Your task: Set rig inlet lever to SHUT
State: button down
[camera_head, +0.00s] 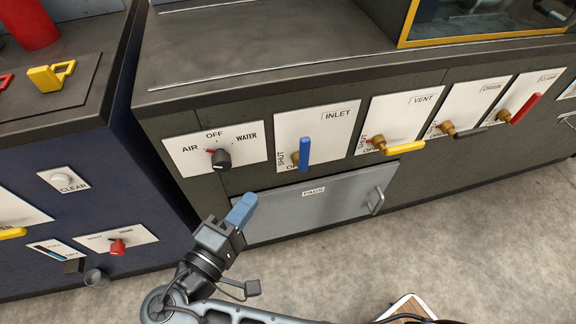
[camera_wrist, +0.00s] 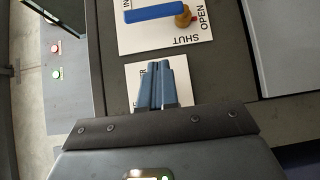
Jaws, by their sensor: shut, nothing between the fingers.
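The inlet lever (camera_head: 304,153) is a blue handle on a brass pivot, on a white plate marked INLET. Its handle points up, away from the OPEN mark below the pivot; the SHUT mark is left of the pivot. In the wrist view the fingertips (camera_wrist: 164,64) overlap the selector plate.
The AIR/OFF/WATER selector (camera_head: 221,158) is left of the inlet plate. The yellow vent lever (camera_head: 405,148), black drain lever (camera_head: 470,132) and a red lever (camera_head: 526,108) are to the right. A grey drawer (camera_head: 320,203) with a protruding handle is below. A blue cabinet (camera_head: 100,160) stands left.

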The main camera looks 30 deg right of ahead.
jog(key=shift+a+r+m+h, duration=0.3)
jog(key=shift+a+r, duration=0.35)
jog(key=shift+r, duration=0.05)
send_near(301, 152)
jog(key=w+d, duration=0.4)
jog(key=w, duration=0.1)
jog(key=shift+s+d+f, duration=0.35)
jog(key=shift+d+f, duration=0.15)
jog(key=shift+d, duration=0.2)
jog(key=shift+d+r+g+p, duration=0.1)
jog(key=shift+r+g+p, duration=0.05)
jog(key=shift+g+p, duration=0.2)
